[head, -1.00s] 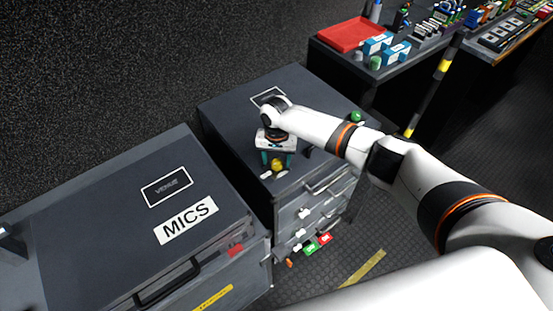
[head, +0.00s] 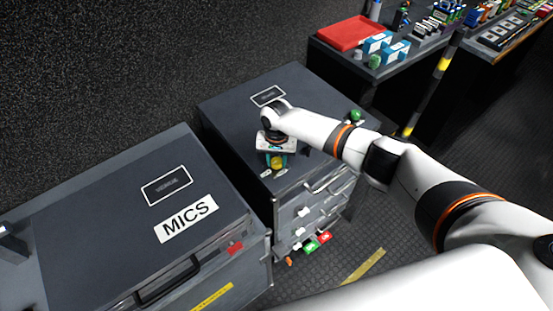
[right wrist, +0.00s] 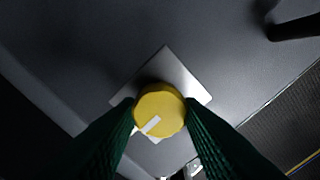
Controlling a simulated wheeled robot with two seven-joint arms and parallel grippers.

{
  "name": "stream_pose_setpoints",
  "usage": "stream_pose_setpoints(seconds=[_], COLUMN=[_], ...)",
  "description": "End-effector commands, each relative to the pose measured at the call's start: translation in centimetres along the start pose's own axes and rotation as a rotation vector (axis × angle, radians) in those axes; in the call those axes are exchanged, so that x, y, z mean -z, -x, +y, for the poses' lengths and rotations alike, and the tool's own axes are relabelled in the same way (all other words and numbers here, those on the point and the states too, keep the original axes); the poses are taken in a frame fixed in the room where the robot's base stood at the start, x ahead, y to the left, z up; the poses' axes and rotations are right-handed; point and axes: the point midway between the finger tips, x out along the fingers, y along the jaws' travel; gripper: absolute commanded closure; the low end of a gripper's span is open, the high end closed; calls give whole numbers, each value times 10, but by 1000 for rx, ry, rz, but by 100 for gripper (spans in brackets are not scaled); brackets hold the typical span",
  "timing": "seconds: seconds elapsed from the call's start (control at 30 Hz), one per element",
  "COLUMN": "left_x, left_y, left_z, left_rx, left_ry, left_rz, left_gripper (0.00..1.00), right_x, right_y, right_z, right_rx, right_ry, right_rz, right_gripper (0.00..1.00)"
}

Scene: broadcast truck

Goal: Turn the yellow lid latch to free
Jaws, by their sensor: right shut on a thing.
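The yellow lid latch (right wrist: 160,108) is a round knob with a white mark, on a square metal plate (right wrist: 178,70) on the dark case lid. In the right wrist view the mark points to the lower left. My right gripper (right wrist: 160,112) is shut on the knob, with a green finger on each side. In the head view the right gripper (head: 277,160) points down at the lid's front edge, and the yellow latch (head: 277,162) shows between its fingers. My left gripper is not in view.
A case labelled MICS (head: 100,225) stands at the left. The grey case (head: 235,115) under my gripper has drawers at its front. A green knob (head: 355,116) is at its right edge. A bench with a red tray (head: 352,33) and blue boxes is behind.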

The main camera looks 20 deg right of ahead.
Motion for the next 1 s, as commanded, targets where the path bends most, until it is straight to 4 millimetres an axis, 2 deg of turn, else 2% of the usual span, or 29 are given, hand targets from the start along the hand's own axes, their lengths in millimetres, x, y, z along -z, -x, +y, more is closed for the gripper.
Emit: stream_pose_setpoints(seconds=[0.27, 1.0], left_x=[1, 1], left_y=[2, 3], left_z=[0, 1], left_rx=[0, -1], left_ry=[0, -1], left_rz=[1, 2], left_gripper=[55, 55], right_x=[0, -1], right_y=[0, 1], right_z=[0, -1], right_rx=[0, -1], right_ry=[148, 841], right_rz=[2, -1], right_gripper=[89, 89])
